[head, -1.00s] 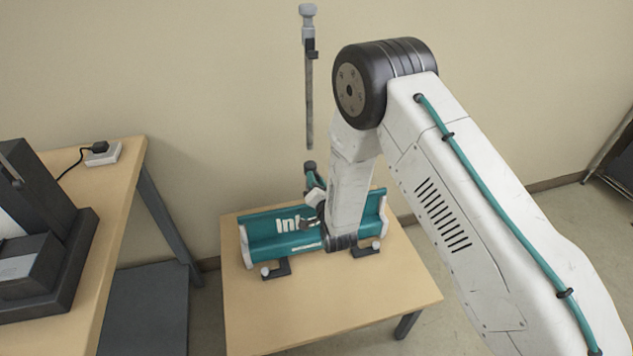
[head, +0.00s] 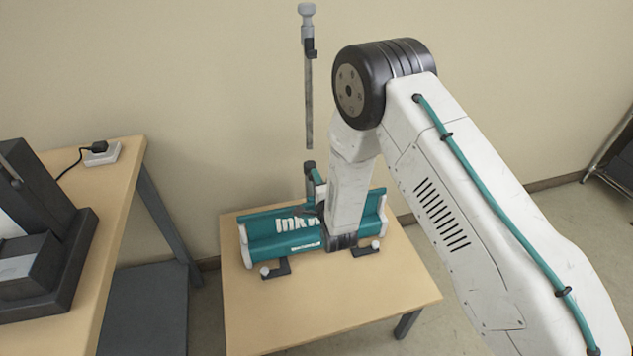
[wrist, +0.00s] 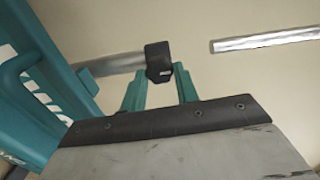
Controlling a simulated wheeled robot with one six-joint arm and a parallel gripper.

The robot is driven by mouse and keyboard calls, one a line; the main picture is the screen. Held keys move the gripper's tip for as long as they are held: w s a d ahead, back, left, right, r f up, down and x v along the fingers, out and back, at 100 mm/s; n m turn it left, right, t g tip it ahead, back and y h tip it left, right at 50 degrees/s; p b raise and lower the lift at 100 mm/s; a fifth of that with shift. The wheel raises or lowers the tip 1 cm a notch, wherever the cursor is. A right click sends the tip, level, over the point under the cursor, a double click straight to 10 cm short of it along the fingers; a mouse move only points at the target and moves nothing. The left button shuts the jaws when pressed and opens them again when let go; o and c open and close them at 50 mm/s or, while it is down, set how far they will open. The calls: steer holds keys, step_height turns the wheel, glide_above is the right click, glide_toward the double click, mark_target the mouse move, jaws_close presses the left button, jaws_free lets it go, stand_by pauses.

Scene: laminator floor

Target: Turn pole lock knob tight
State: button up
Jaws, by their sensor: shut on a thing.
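The pole lock knob (wrist: 158,58) is a dark, blocky piece between the teal fingertips of my gripper (wrist: 160,76) in the wrist view. My gripper is shut on it. In the head view my gripper (head: 319,182) is mostly hidden by my arm, beside a dark collar (head: 310,167) above the teal banner case. The grey pole (head: 308,100) stands upright above the collar, with a visible gap of wall between them. In the wrist view a grey pole part (wrist: 115,66) runs left from the knob, and a bright pole length (wrist: 265,40) lies to the right.
The teal case (head: 275,230), with white lettering, rests on a small wooden table (head: 330,310) on dark feet (head: 276,269). A wooden bench (head: 110,195) at left carries a dark machine (head: 40,240) and a white socket box (head: 103,155). The small table's front is clear.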

steer(key=shift+d+m, duration=0.1)
steer(key=shift+m, duration=0.2)
stand_by(0.4)
steer(key=o, duration=0.9)
steer(key=shift+o, duration=0.2)
steer(key=v, duration=0.7)
steer(key=shift+s, duration=0.4)
steer(key=shift+d, duration=0.15)
